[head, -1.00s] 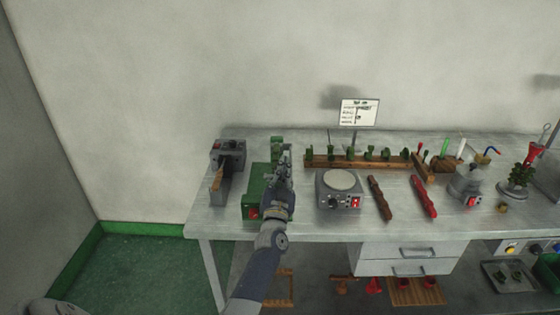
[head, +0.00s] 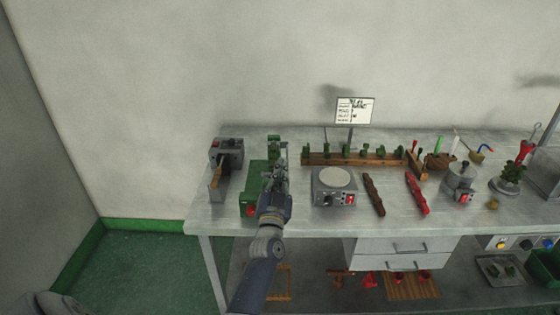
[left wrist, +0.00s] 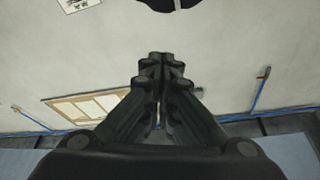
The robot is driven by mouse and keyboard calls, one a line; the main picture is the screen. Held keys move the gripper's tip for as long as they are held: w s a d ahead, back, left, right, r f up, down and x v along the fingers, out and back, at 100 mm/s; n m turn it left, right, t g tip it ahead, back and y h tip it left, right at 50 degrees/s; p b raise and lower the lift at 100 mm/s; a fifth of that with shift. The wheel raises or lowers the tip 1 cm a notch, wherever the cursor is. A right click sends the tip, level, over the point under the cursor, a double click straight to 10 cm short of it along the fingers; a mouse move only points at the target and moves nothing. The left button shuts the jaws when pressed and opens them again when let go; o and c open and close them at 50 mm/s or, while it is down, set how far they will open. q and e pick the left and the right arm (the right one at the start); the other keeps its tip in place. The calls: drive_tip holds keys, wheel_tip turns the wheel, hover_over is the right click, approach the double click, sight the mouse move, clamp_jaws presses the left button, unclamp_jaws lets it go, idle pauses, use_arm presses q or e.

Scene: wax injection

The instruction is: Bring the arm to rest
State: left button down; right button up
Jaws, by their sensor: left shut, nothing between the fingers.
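My left gripper (head: 278,176) is over the bench at the green machine (head: 251,200), whose right side it partly hides. In the left wrist view my left gripper (left wrist: 162,62) is shut, with its fingertips together and nothing between them. Behind it in that view are a pale wall and a wood-framed panel (left wrist: 85,106). Whether the gripper touches the green machine cannot be told. My right gripper is in neither view.
The metal bench (head: 217,214) carries a grey device (head: 227,155) at its left end. Right of my arm are a round-topped device (head: 334,185), a brown strip (head: 373,194), a red strip (head: 417,193) and a wooden rack (head: 350,160). Green floor (head: 150,265) is free at left.

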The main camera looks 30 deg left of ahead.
use_arm(q)
drive_tip(key=s+d+f+m+g+h, duration=0.1)
drive_tip(key=s+d+f+g+h, duration=0.3)
drive_tip(key=f, duration=1)
drive_tip(key=s+d+f+m+g+h, duration=0.15)
drive_tip(key=s+d+f, duration=0.45)
drive_tip(key=f, duration=0.8)
drive_tip(key=s+d+f+m+g+h, duration=0.1)
drive_tip(key=s+d+f+g+h, duration=0.35)
drive_tip(key=f, duration=0.95)
drive_tip(key=s+d+f+g, duration=0.1)
drive_tip(key=s+f+g, duration=0.1)
drive_tip(key=s+f, duration=0.65)
drive_tip(key=s+d+f+g, duration=0.2)
drive_tip(key=s+f, duration=0.4)
drive_tip(key=s, duration=0.6)
drive_tip(key=s+a+f+g, duration=0.1)
drive_tip(key=s+f+g, duration=0.1)
drive_tip(key=s, duration=0.8)
drive_tip(key=s+a+f+g, duration=0.2)
drive_tip(key=s+f, duration=0.2)
drive_tip(key=s, duration=0.7)
drive_tip(key=shift+f+g+y+b, duration=0.15)
drive_tip(key=shift+g+y+b, duration=0.15)
drive_tip(key=shift+y+b, duration=0.1)
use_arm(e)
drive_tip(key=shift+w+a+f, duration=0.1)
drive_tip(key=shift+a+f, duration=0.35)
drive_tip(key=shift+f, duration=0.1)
